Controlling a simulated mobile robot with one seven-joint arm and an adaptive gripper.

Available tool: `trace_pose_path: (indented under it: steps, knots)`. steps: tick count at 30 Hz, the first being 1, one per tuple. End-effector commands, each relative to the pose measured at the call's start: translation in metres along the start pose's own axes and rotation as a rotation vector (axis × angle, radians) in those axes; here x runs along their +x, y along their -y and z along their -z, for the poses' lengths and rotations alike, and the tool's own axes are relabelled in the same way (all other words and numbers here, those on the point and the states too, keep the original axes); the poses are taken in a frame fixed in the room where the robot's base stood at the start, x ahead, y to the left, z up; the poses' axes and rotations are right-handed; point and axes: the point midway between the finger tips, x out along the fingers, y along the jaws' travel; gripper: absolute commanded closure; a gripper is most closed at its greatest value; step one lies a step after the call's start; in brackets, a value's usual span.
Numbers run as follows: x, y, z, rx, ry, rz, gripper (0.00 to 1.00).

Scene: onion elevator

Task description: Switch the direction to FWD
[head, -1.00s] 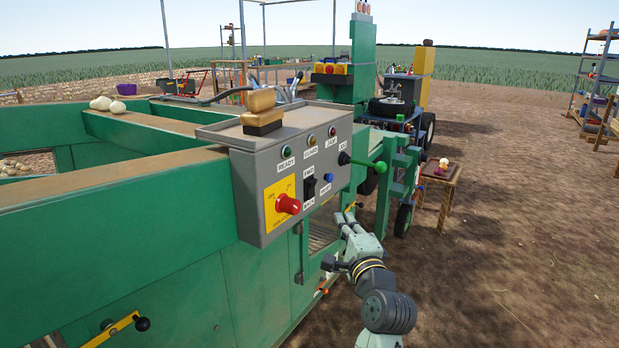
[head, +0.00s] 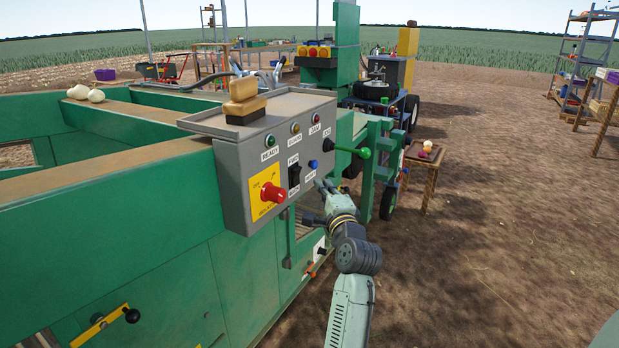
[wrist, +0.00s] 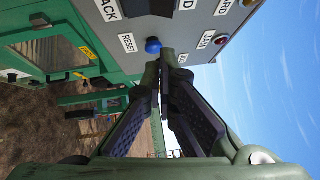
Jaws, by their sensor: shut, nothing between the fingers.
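The grey control box (head: 235,155) hangs on the side of the green machine. On its front face, the black direction switch (head: 294,175) sits between the FWD label above and the BACK label below. In the wrist view the dark switch (wrist: 150,6) is cut off by the top edge, beside the BACK label. I cannot tell which way it is tipped. My gripper (head: 322,186) is shut and empty, in front of the panel's lower right. In the wrist view its fingertips (wrist: 164,58) are close to the blue RESET button (wrist: 153,46); contact is unclear.
A red knob (head: 272,193) on a yellow plate sits left of the switch. A green-tipped lever (head: 362,152) sticks out at the panel's right. Indicator lights line the top. Open dirt ground lies to the right.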

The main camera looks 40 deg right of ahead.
Motion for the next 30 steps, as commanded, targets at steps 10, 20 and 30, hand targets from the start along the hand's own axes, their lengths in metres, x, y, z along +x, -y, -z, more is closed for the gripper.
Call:
trace_pose_path:
  steps: [10,20,30]
  knots:
    - [0.036,0.001,-0.026,-0.001,0.0,0.0,1.0]
    - [0.039,0.0,-0.029,0.0,0.0,0.0,1.0]
    - [0.046,0.013,-0.037,-0.072,0.002,-0.074,1.0]
